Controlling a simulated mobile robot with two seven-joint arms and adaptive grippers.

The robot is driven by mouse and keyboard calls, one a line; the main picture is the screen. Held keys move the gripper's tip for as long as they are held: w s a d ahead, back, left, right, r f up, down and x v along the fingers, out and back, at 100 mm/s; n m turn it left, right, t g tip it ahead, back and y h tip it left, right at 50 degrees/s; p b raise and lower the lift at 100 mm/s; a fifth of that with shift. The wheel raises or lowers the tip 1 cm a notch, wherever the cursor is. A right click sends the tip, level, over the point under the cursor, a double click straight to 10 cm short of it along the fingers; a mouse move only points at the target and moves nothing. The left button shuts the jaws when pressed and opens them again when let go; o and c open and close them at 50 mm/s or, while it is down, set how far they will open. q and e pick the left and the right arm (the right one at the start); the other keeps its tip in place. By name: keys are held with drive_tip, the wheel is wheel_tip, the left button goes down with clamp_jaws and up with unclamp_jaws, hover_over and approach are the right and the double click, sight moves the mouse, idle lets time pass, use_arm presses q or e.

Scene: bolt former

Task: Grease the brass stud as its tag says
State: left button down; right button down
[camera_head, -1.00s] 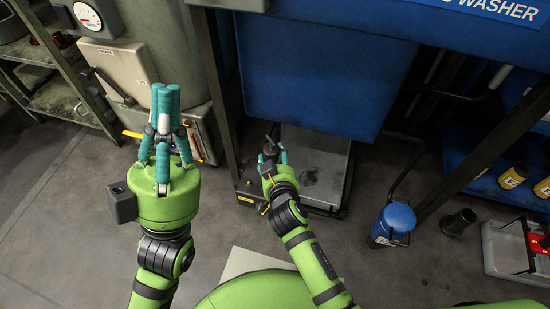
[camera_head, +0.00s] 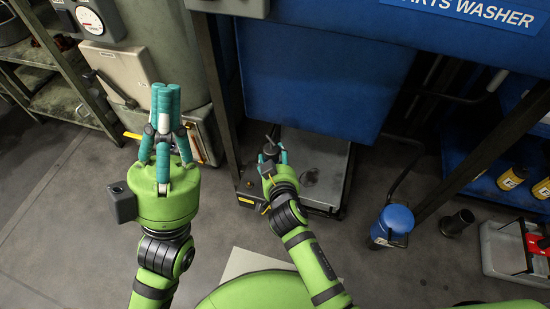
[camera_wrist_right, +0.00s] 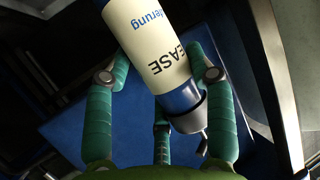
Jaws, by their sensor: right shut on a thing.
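My right gripper (camera_head: 270,153) is low in front of the blue cabinet, beside a grey metal tray. In the right wrist view its teal fingers (camera_wrist_right: 163,115) are shut around a grease cartridge (camera_wrist_right: 155,45) with a blue body, a cream label partly reading "EASE" and a dark nozzle end. In the head view the gripper mostly hides the cartridge. My left gripper (camera_head: 165,92) is raised at the left, its teal fingers together and empty. A small dark box with a yellow label (camera_head: 246,200) is left of the right gripper. I cannot make out the brass stud or its tag for certain.
The blue parts washer (camera_head: 315,75) overhangs the grey tray (camera_head: 327,165). A blue canister (camera_head: 396,219) and a dark cup (camera_head: 458,222) stand on the floor at right. A grey crate (camera_head: 510,250) holds a red item. A dark diagonal post crosses at right.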

sight(274, 149)
wheel_tip(274, 149, up, 5)
drive_tip(key=p, duration=0.5)
drive_tip(key=shift+r, duration=0.15)
idle(0.5)
